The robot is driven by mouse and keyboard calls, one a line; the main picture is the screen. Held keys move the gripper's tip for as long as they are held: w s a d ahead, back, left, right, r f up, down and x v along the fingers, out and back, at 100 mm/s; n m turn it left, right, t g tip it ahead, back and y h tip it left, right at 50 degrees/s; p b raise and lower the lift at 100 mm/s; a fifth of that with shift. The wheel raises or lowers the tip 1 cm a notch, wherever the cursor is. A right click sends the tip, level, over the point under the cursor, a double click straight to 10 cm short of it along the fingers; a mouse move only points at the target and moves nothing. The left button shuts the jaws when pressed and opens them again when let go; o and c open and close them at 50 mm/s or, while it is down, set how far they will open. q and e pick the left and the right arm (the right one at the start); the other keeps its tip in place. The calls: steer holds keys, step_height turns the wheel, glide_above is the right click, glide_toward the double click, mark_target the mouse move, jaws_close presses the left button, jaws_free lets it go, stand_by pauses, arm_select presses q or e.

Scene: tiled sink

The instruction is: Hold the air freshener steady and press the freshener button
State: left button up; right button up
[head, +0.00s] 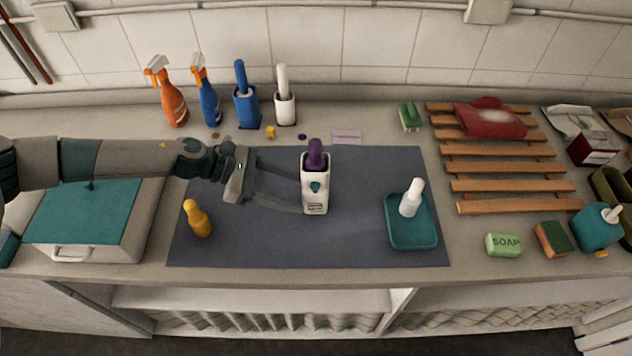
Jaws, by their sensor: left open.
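The air freshener (316,198) looks like a white upright body with a purple top (316,155) and a small teal button (315,187) on its front. It stands on the dark grey mat near the middle of the head view. My left gripper (297,190) reaches in from the left, with its two fingers spread and pointing at the freshener. The fingertips are at the freshener's left side, one toward the back and one toward the front. I cannot tell whether they touch it. My right gripper is not in view.
Spray bottles and brushes line the back. A wooden rack (505,168) and soap (503,245) are right. The mat's front is clear.

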mark_target(311, 196)
arm_select(q)
steer(key=shift+b+x, duration=0.6)
steer(key=shift+x, duration=2.1)
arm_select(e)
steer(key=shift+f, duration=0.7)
arm_select(q)
steer(key=c, duration=0.7)
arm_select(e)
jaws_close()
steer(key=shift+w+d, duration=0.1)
